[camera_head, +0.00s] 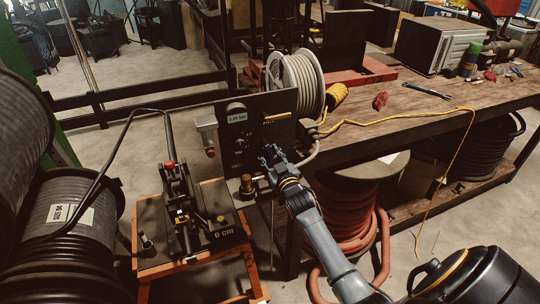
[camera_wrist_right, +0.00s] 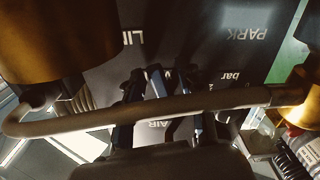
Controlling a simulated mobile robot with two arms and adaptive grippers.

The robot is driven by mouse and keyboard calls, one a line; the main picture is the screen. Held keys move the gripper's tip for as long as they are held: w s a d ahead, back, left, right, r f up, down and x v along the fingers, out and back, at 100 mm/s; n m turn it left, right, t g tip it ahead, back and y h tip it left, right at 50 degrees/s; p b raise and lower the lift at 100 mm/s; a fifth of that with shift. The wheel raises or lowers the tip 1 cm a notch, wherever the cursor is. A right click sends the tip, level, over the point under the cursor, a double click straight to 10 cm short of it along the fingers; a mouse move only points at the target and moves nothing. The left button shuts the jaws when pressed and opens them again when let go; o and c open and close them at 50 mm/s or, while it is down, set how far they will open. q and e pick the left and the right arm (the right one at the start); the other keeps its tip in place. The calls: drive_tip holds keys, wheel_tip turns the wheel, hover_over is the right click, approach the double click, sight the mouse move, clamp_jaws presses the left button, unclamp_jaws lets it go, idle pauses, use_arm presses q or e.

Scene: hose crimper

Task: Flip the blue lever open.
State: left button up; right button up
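My right gripper (camera_head: 268,154) is at the front of the dark upright panel (camera_head: 285,108), pointing at its lower middle. In the right wrist view its dark fingers (camera_wrist_right: 160,100) stand apart, in front of the panel (camera_wrist_right: 195,50) lettered LINE, PARK and AIR. A pale blue-grey piece (camera_wrist_right: 155,82) shows between the fingers. I cannot tell whether it is the blue lever or part of a finger. No clearly blue lever can be made out in the head view, where the gripper covers part of the panel. My left gripper is not in view.
A curved hose or bar (camera_wrist_right: 150,112) crosses close before the wrist camera, with brass parts at both sides. The crimper (camera_head: 180,205) stands left on an orange-framed stand. A hose reel (camera_head: 297,82) stands behind the panel. The workbench (camera_head: 400,118) extends right.

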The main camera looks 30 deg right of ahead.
clamp_jaws()
drive_tip(key=shift+w+a+f+m, duration=0.1)
drive_tip(key=shift+a+m, duration=0.15)
drive_tip(key=shift+m, duration=0.5)
drive_tip(key=shift+a+m, duration=0.25)
drive_tip(key=shift+m, duration=0.5)
unclamp_jaws()
drive_tip(key=v, duration=1.2)
